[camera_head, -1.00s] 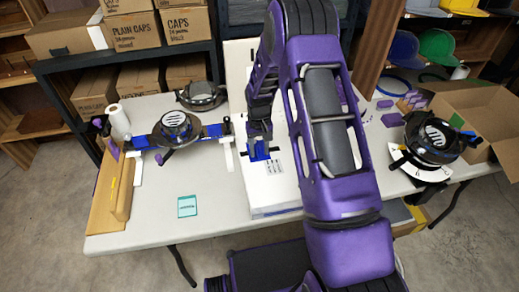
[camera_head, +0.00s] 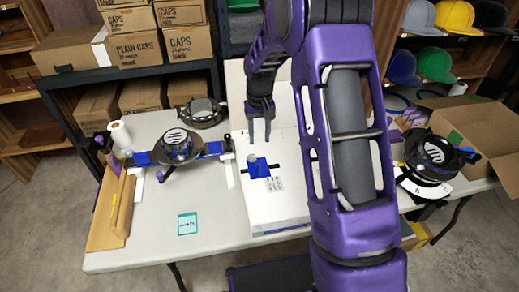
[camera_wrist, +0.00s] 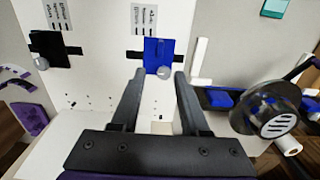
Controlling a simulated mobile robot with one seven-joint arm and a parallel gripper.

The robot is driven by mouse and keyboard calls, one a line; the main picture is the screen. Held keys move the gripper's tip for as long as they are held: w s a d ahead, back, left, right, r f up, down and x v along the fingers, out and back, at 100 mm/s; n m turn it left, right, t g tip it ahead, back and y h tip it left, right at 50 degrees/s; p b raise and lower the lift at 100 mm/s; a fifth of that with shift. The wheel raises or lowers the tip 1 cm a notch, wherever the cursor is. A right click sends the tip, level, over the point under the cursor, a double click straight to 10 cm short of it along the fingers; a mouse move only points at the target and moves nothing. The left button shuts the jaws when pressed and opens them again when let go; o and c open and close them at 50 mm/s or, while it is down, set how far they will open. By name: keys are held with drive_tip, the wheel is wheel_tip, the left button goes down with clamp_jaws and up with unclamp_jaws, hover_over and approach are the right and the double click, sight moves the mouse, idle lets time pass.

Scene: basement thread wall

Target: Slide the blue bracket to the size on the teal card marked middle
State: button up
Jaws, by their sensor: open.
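The blue bracket (camera_head: 258,168) sits on the white panel beside a printed size label (camera_head: 274,184). In the wrist view the blue bracket (camera_wrist: 153,56) has a raised tab and a round grey knob, over a black strip, at the end of its label (camera_wrist: 144,17). My gripper (camera_head: 260,141) is open and empty, above and behind the bracket and apart from it. In the wrist view its fingers (camera_wrist: 158,74) point toward the bracket, one to each side. The teal card (camera_head: 187,224) lies on the table at the front left; its writing is too small to read.
A black bracket (camera_wrist: 46,50) with a knob and its own label shows on the panel in the wrist view. A cap stand on a blue rail (camera_head: 178,147) is to the left, another black cap stand (camera_head: 434,155) to the right.

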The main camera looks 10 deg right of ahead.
drive_tip(key=shift+r, duration=1.6)
